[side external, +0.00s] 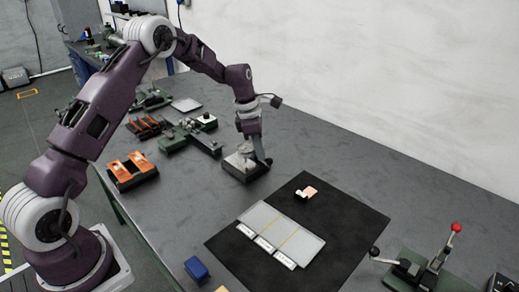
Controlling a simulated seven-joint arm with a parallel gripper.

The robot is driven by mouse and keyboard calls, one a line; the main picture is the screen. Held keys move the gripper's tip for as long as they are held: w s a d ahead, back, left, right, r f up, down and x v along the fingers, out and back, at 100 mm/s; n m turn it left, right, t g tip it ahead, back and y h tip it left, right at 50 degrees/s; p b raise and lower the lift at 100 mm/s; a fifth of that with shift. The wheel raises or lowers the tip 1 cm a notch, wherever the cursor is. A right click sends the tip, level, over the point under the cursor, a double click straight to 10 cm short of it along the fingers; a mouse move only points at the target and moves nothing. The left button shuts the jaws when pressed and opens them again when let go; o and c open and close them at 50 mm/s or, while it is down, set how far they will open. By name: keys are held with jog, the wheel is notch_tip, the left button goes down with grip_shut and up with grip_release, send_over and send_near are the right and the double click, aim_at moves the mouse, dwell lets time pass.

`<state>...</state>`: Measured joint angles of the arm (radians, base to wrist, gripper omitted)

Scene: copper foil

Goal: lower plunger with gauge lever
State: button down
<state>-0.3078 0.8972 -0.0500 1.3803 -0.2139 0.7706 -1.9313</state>
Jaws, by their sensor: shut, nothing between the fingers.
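My gripper (266,161) points down at the middle of the table, shut and with nothing visible in it. It is at the right side of a small gauge stand (237,170) with a dark square base and a pale upper part. The gripper and wrist overlap this stand, so its plunger and lever cannot be made out. I cannot tell whether the fingertips touch the lever. A small copper-coloured piece (309,191) lies on the black mat (345,222), to the right of the gripper.
A pale three-part board (287,226) with white labels lies on the mat. A green device (408,270) with a red-knobbed lever stands front right. A blue block (196,268) is at the front. Orange-topped holders (133,170) and green tooling (180,137) stand left. The table's right rear is clear.

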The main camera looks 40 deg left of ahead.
jog(key=shift+w+d+n, duration=0.15)
jog(key=shift+w+n, duration=0.1)
jog(key=shift+n, duration=0.35)
jog(key=shift+w+d+n, duration=0.15)
jog(key=shift+w+n, duration=0.05)
jog(key=shift+n, duration=0.4)
jog(key=shift+w+d, duration=0.1)
jog(key=n, duration=0.1)
jog(key=w+n+y, duration=0.1)
jog(key=n, duration=0.1)
jog(key=shift+w+d+t, duration=0.2)
jog(key=shift+d+t, duration=0.05)
jog(key=shift+t, duration=0.15)
jog(key=shift+w, duration=0.5)
jog(key=shift+w+d, duration=0.1)
jog(key=shift+w, duration=0.35)
jog(key=shift+f, duration=0.1)
dwell(0.9)
jog(key=v, duration=1)
